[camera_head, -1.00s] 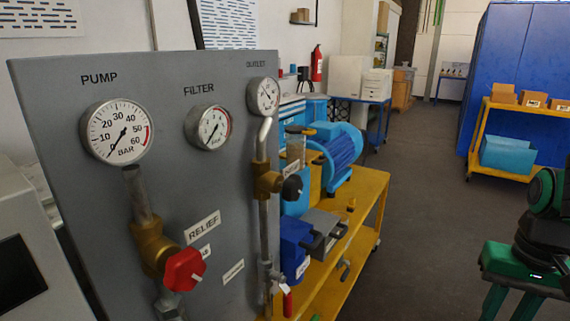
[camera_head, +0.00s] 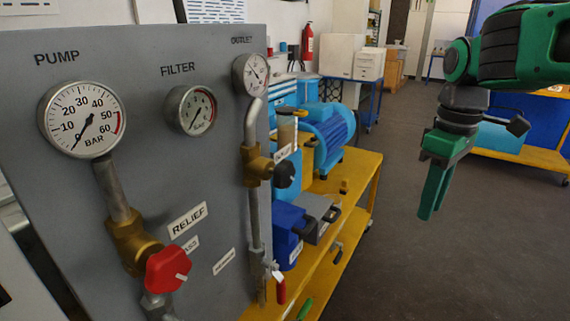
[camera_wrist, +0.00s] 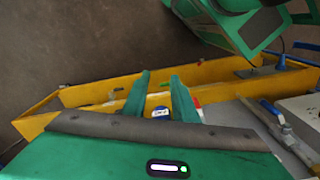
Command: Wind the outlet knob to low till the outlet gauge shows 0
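The outlet gauge (camera_head: 252,74) is the small round dial at the top right of the grey panel (camera_head: 190,120), in the head view. Its needle is too small to read surely. Below it, a pipe runs down to a brass valve (camera_head: 257,166) with a black outlet knob (camera_head: 285,174) on its right side. My gripper (camera_head: 430,216) hangs in the air well to the right of the knob, pointing down and touching nothing. In the wrist view my gripper (camera_wrist: 160,78) has its two green fingers apart with nothing held between them. The outlet gauge and knob are not identifiable in the wrist view.
A red relief knob (camera_head: 168,268), a pump gauge (camera_head: 82,120) and a filter gauge (camera_head: 190,110) are on the panel. A yellow cart (camera_head: 352,185) with a blue motor (camera_head: 328,135) stands behind the panel. A red-handled lever (camera_head: 280,290) hangs low. Open floor lies right of the cart.

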